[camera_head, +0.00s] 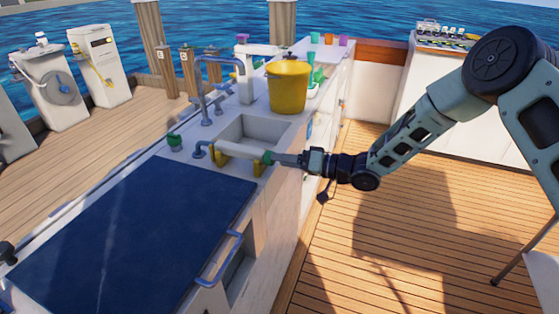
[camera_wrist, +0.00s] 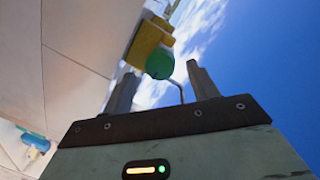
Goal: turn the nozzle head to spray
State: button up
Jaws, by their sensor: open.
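The nozzle is a white cylinder (camera_head: 238,152) lying level across the near side of the sink, with yellow brackets (camera_head: 259,167) at its ends. Its green round head (camera_head: 266,157) points right, toward my gripper. My gripper (camera_head: 276,158) reaches in from the right, with its fingertips close to the head. In the wrist view, the green head (camera_wrist: 159,64) shows between the two fingers of my gripper (camera_wrist: 161,72), in front of a yellow bracket (camera_wrist: 146,44). The fingers are apart. I cannot tell whether either touches the head. The white body is mostly hidden there.
A sink (camera_head: 252,132) with a grey-blue faucet (camera_head: 207,105) lies behind the nozzle. A yellow bucket (camera_head: 288,88) stands beyond it. A dark blue panel (camera_head: 135,240) and blue rail (camera_head: 221,262) are in front. Open wooden deck (camera_head: 390,245) lies right of the counter.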

jog(key=v, duration=1.5)
jog(key=shift+d, duration=0.1)
jog(key=s+a+r+n+h+p, duration=0.1)
jog(key=s+a+r+h+p, duration=0.3)
jog(key=r+h, duration=0.45)
jog(key=s+d+r+n+g+h+p, duration=0.1)
jog(key=s+r+g+h, duration=0.2)
jog(key=s, duration=1.1)
jog(key=s+d+r+g+h+p, duration=0.2)
jog(key=s+r, duration=0.3)
jog(key=s, duration=1)
jog(key=shift+r+n+g+h, duration=0.35)
jog(key=shift+n+g+h, duration=0.05)
jog(key=shift+h, duration=0.45)
jog(key=shift+d, duration=0.1)
